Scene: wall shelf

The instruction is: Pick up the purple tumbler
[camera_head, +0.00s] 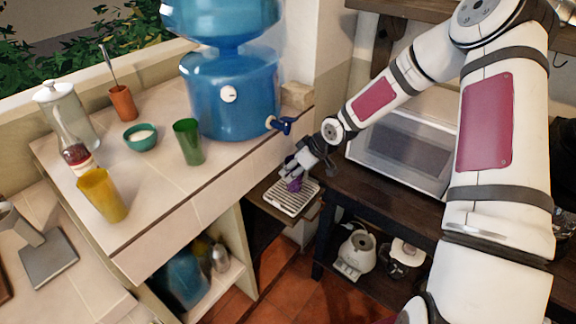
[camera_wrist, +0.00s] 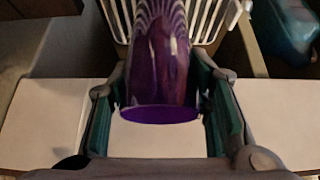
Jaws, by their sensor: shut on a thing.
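The purple tumbler (camera_wrist: 158,65) is in the middle of the wrist view, between the two fingers of my gripper (camera_wrist: 162,112). Its rim faces the camera and its far part has pale stripes. My gripper is shut on it. In the head view, my gripper (camera_head: 303,171) is at the small slatted rack below the blue dispenser's tap, and a small part of the purple tumbler (camera_head: 295,184) shows under it. I cannot tell whether the tumbler still touches the rack.
The slatted rack (camera_head: 292,197) sits beside the tiled counter (camera_head: 160,210). A blue water dispenser (camera_head: 232,95), green tumbler (camera_head: 188,142), yellow tumbler (camera_head: 102,195) and teal bowl (camera_head: 141,137) stand on the counter. A microwave (camera_head: 405,150) is to the right, close to my arm.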

